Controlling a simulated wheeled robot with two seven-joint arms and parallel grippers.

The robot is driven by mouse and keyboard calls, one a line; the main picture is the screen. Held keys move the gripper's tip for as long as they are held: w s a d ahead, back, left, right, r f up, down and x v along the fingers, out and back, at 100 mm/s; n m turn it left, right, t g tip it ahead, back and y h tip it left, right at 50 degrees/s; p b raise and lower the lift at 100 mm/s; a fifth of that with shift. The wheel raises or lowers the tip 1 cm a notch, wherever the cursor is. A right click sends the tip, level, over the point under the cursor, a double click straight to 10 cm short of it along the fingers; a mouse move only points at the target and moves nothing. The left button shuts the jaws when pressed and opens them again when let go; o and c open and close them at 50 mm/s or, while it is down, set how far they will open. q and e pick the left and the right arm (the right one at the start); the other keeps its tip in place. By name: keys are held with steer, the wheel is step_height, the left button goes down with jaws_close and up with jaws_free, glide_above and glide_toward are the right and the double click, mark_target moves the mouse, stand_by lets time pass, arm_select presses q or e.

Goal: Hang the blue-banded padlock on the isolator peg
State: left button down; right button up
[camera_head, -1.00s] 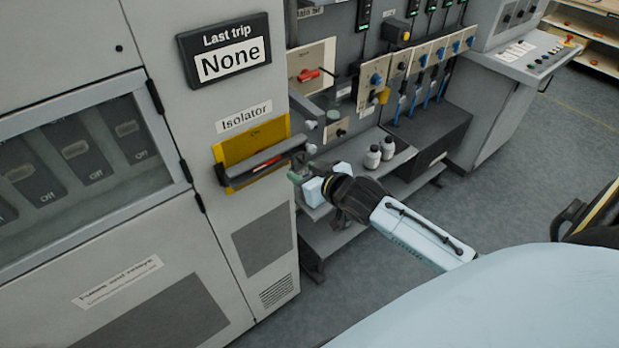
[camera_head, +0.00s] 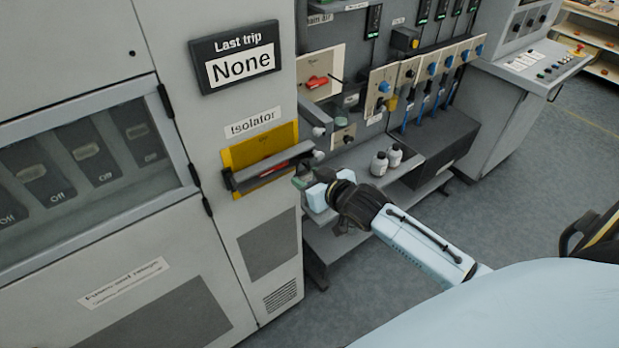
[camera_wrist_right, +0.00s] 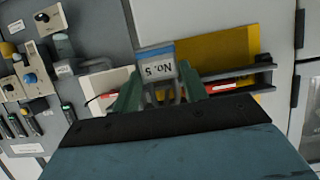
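The yellow isolator plate (camera_head: 236,157) is on the grey cabinet under the "Isolator" label, with a grey bar (camera_head: 250,177) and red strip across it. The plate also shows in the right wrist view (camera_wrist_right: 232,45). I cannot clearly make out the peg. My right gripper (camera_head: 303,178) is just below and right of the bar's right end. In the right wrist view, the blue-banded padlock (camera_wrist_right: 157,68), marked "No. 5", sits between the green fingers of this gripper (camera_wrist_right: 163,95), apparently gripped. Its shackle lies between the fingers, partly hidden. My left gripper is not in view.
A control desk (camera_head: 540,62) stands farther right.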

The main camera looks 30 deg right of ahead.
steer(key=o, duration=0.4)
steer(key=shift+o, duration=0.2)
steer(key=v, duration=1.3)
steer(key=shift+s, duration=0.2)
steer(key=shift+b, duration=0.3)
